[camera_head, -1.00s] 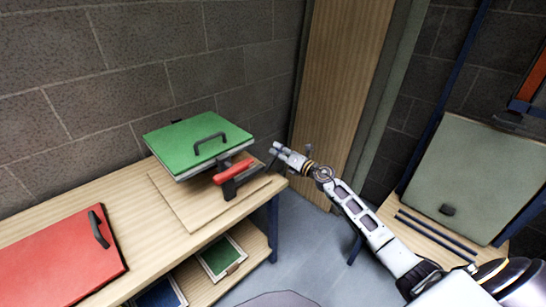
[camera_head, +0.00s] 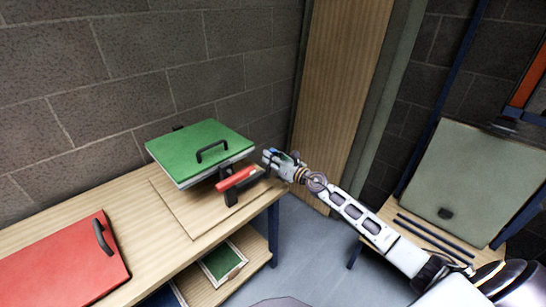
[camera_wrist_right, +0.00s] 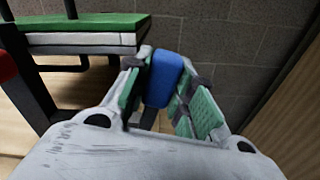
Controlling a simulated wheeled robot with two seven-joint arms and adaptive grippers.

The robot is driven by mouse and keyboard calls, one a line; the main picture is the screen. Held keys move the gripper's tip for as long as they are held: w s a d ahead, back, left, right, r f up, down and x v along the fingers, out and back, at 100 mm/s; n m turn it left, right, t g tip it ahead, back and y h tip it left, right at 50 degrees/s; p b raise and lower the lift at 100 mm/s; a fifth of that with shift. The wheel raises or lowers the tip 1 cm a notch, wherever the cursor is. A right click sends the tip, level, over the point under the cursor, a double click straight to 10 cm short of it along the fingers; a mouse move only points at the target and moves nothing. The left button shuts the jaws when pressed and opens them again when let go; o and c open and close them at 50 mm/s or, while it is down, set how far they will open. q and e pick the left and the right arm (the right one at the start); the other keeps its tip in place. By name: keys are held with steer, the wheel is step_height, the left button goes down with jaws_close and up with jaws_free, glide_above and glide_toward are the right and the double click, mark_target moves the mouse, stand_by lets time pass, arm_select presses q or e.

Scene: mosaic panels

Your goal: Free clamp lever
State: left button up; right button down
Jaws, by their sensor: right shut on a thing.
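A green panel (camera_head: 198,148) with a black handle lies on a pale stack on the wooden bench. A black clamp with a red handle (camera_head: 236,178) stands at its front right edge. My right gripper (camera_head: 271,158) is just right of the clamp. In the right wrist view my right gripper (camera_wrist_right: 165,95) is shut on a blue grip (camera_wrist_right: 162,77), which stands upright between its green pads. Whether the blue grip joins the clamp is hidden. The green panel's edge (camera_wrist_right: 85,38) is at the upper left there. My left gripper is not in view.
A red panel (camera_head: 62,262) with a black handle lies on the bench at the left. A framed green panel (camera_head: 222,262) is on the lower shelf. A grey-green panel (camera_head: 480,180) leans at the right. A block wall is behind the bench.

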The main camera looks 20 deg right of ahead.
steer(key=shift+f, duration=0.1)
steer(key=c, duration=1.2)
jaws_free()
steer(key=shift+s, duration=0.25)
steer(key=v, duration=1.1)
steer(key=shift+s, duration=0.3)
steer(key=shift+d, duration=0.1)
